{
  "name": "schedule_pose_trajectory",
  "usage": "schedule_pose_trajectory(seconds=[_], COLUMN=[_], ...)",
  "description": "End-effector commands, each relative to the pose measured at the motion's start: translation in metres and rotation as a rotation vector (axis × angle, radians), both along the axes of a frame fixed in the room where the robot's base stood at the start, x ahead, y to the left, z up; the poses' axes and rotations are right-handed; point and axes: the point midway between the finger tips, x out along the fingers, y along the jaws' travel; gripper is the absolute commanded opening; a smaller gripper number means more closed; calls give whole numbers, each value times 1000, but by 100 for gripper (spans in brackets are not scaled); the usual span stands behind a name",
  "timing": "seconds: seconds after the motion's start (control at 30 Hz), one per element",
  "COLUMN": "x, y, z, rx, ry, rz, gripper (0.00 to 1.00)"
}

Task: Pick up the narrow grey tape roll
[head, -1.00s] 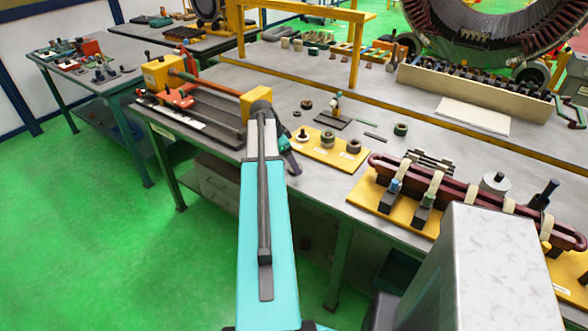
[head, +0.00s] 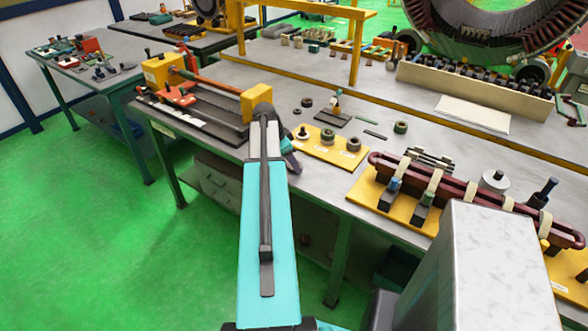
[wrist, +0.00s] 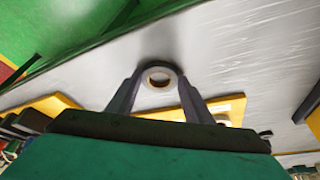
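The narrow grey tape roll (wrist: 159,77) is a pale ring with a brown core, seen in the wrist view. It sits between the tips of my gripper (wrist: 160,84), and both fingers appear to touch its sides. The bare grey table top shows behind it; I cannot tell how far above the table it is. In the head view my gripper (head: 291,160) is at the front table edge, by the left end of a yellow board, and the roll is not visible there.
The yellow board (head: 318,147) carries several rolls, including a dark one (head: 353,145) and a greenish one (head: 327,136). A winding fixture (head: 200,105) stands left of my arm. A dark red coil (head: 450,187) lies on a second yellow board at right.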

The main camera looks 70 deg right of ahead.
Motion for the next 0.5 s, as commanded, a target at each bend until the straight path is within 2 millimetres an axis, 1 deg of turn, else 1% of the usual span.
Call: schedule_pose_trajectory(seconds=[0.03, 0.1, 0.13, 0.5], x=[0, 0, 0, 0], y=[0, 0, 0, 0], z=[0, 0, 0, 2], rx=[-1, -1, -1, -1], ry=[-1, -1, -1, -1], rz=[0, 0, 0, -1], gripper=[37, 26, 24, 24])
